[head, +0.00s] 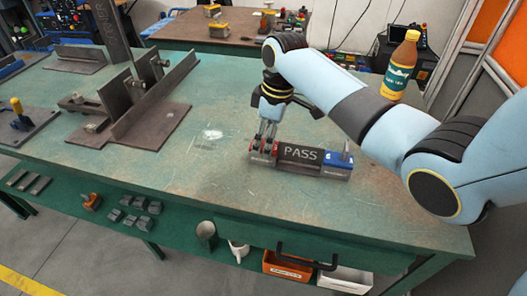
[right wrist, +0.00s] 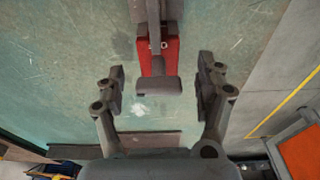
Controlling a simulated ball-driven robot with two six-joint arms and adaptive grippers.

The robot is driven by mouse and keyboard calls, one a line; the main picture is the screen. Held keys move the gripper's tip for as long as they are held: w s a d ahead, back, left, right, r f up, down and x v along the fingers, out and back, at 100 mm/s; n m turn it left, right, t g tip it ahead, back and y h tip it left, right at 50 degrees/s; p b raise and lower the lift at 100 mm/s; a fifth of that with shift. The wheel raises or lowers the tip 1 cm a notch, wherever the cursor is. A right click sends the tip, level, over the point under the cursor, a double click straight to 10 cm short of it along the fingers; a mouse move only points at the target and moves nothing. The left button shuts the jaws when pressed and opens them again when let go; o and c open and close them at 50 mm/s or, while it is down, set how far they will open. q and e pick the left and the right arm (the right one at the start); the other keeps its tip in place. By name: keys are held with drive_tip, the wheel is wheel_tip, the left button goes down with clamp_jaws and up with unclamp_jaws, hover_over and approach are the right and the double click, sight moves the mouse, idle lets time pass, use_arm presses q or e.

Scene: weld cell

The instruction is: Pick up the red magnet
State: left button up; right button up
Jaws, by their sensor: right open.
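The red magnet (right wrist: 171,55) shows in the right wrist view as a red block under a grey bar handle, ahead of and between the fingers of my right gripper (right wrist: 162,88). Those fingers are apart, with nothing held. In the head view my right gripper (head: 264,148) points down at the left end of a dark plate marked PASS (head: 300,154). Red parts show there among the fingers, which largely hide the magnet. A blue magnet (head: 338,165) with an upright handle sits at the plate's right end. My left gripper is not in view.
A brown angle fixture (head: 155,95) stands on the green table (head: 215,185) to the left. A bottle (head: 400,66) stands at the back right, behind my arm. The table is clear left of the plate. Orange (head: 287,266) and white bins sit on the shelf below.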

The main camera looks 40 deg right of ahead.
drive_tip(key=f, duration=0.4)
drive_tip(key=shift+w+a+f, duration=0.1)
drive_tip(key=shift+w+a, duration=0.1)
drive_tip(key=shift+w, duration=0.1)
drive_tip(key=shift+c, duration=0.6)
drive_tip(key=c, duration=0.5)
clamp_jaws()
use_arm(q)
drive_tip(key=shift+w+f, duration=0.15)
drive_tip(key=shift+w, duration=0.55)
